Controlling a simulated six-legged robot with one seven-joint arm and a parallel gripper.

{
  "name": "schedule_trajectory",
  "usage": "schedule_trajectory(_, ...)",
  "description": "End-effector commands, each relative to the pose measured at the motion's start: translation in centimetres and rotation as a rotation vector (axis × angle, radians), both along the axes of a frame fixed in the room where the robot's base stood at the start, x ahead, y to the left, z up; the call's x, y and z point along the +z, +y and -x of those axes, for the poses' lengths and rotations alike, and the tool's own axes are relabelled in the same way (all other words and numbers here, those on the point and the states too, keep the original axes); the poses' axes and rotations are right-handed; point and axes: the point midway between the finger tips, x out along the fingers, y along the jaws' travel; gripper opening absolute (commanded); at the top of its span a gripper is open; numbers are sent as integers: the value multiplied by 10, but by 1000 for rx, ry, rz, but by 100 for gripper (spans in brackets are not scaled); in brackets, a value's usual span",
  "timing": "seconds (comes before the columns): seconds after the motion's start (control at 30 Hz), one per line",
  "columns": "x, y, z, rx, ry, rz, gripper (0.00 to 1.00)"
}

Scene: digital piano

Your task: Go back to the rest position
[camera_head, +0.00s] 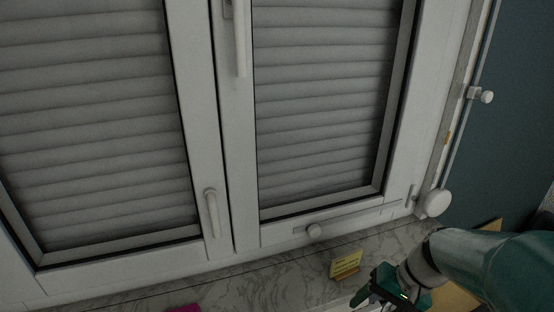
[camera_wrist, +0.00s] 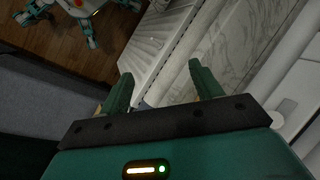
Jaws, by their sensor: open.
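My gripper (camera_head: 370,290) is at the bottom right of the head view, over the marbled sill below the window. In the wrist view my gripper (camera_wrist: 160,72) shows two green fingers spread apart with nothing between them. My arm comes in from the right edge of the head view. I see no piano that I can make out in either view.
A white window (camera_head: 222,160) with closed shutters fills the head view. A yellow card (camera_head: 345,264) stands on the marbled sill (camera_head: 260,281) close to my gripper. A magenta object (camera_head: 184,308) shows at the bottom edge. The wrist view shows wooden floor (camera_wrist: 80,52) and a white ribbed panel (camera_wrist: 150,48).

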Motion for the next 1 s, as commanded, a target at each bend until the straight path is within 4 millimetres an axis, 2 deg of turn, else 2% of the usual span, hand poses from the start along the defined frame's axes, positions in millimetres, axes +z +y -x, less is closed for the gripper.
schedule_trajectory(0.03, 11, 7, 4, 31, -26, 48, 64)
schedule_trajectory(0.2, 41, 23, 19, 104, -115, 201, 64)
schedule_trajectory(0.6, 106, 47, 55, 214, -412, 469, 64)
schedule_trajectory(0.77, 118, 50, 62, 226, -483, 508, 64)
schedule_trajectory(1.0, 119, 50, 63, 226, -491, 515, 64)
